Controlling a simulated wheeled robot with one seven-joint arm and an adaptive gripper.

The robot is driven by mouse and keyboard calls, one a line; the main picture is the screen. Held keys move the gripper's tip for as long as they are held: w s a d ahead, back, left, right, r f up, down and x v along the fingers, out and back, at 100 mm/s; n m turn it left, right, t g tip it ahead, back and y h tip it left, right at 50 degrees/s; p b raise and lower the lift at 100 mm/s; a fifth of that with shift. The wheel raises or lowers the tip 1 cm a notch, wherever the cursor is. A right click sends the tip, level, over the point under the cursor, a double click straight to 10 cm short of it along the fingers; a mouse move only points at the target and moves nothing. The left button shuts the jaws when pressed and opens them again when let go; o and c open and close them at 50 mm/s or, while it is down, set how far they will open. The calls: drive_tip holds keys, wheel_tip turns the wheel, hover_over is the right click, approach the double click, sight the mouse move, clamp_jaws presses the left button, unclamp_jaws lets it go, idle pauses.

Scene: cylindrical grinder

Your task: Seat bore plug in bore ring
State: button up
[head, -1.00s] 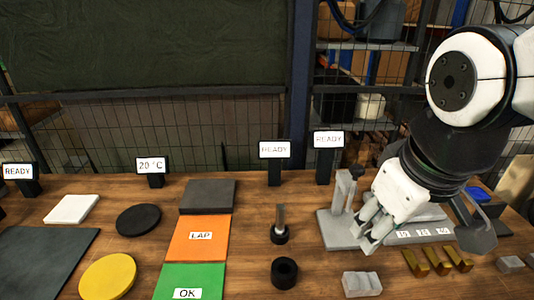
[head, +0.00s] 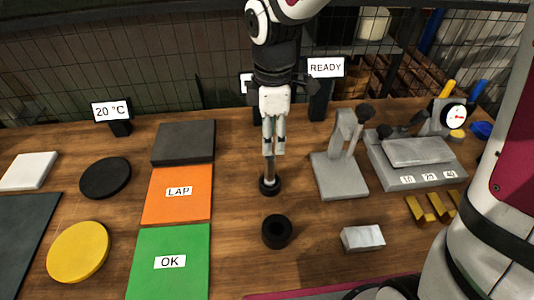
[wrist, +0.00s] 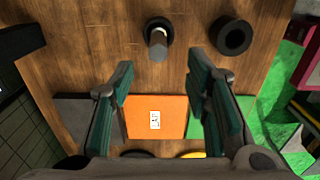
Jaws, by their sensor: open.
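The bore plug (head: 269,171) is a grey metal pin standing upright in a round black base (head: 270,187). The bore ring (head: 277,232) is a short black cylinder with an open hole, in front of the plug on the wooden table. My gripper (head: 273,151) points down with its fingers at the plug's upper end in the head view. In the wrist view the plug (wrist: 157,44) lies just beyond the gap between the green-padded fingertips (wrist: 160,72). The gripper is open and empty. The ring (wrist: 231,37) shows to the right there, its hole empty.
Grey, orange LAP (head: 180,208) and green OK (head: 168,275) pads lie to the left. A grey stand (head: 340,175) and a gauge block set (head: 415,165) stand to the right. A pale block (head: 362,238) lies right of the ring. Bare table surrounds the ring.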

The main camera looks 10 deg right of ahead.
sight(270, 167)
wheel_tip(270, 167, down, 12)
drive_tip(key=shift+w+a+r+b, duration=0.1)
drive_tip(key=shift+a+r+b, duration=0.05)
drive_tip(key=shift+b, duration=0.45)
clamp_jaws()
